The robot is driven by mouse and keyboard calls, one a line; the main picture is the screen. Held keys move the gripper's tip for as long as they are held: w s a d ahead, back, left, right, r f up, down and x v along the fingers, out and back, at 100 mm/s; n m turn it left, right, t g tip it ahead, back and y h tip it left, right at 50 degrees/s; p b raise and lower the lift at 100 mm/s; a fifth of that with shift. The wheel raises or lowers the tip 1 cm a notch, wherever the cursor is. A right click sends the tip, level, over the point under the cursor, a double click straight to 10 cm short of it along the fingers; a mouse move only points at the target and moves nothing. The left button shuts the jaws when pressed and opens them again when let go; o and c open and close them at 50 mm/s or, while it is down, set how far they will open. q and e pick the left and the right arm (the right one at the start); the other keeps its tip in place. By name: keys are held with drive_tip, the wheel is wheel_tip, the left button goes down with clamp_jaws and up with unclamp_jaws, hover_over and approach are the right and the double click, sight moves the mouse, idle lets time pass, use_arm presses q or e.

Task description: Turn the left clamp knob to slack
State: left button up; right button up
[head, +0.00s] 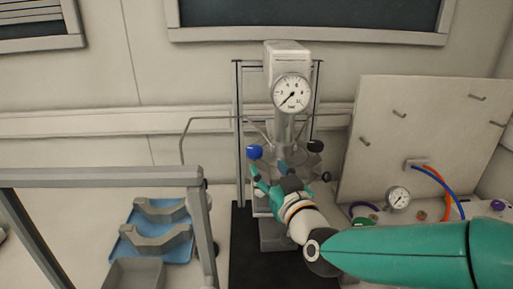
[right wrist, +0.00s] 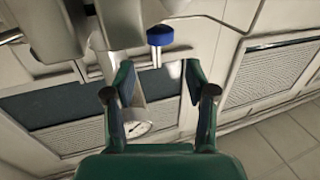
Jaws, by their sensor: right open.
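The reactor (head: 291,125) stands upright at the back, with a round dial gauge (head: 291,92) on its front. A blue knob (head: 255,152) is on its left side, and a black knob (head: 316,146) is on its right. My right gripper (head: 266,172) is in front of the reactor, just below the blue knob in the picture. In the right wrist view the gripper (right wrist: 158,85) has its two fingers apart with nothing gripped. The blue knob (right wrist: 160,36) shows there beyond the fingertips, roughly between them, apart from both. My arm and gripper hide the reactor's lower part. My left gripper is not in view.
A white panel (head: 430,110) with hooks and a small gauge (head: 398,197) stands at the right. Blue and orange hoses run from it. A blue tray (head: 124,249) with grey cradles lies at the left behind a grey frame (head: 100,178). A thin bent pipe (head: 183,135) runs left of the reactor.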

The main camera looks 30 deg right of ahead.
sight(259, 153)
drive_tip(key=p+x, duration=0.2)
drive_tip(key=x, duration=0.7)
drive_tip(key=shift+w+d, duration=0.1)
drive_tip(key=shift+w, duration=0.05)
drive_tip(key=shift+c, duration=0.2)
drive_tip(key=c, duration=0.8)
drive_tip(key=n+y+b, duration=0.1)
drive_tip(key=b, duration=0.4)
drive_tip(key=shift+f+t+y, duration=0.15)
drive_tip(key=shift+t+y, duration=0.15)
drive_tip(key=shift+y, duration=0.1)
drive_tip(key=shift+c, duration=0.2)
drive_tip(key=shift+b, duration=0.4)
drive_tip(key=shift+r, duration=0.2)
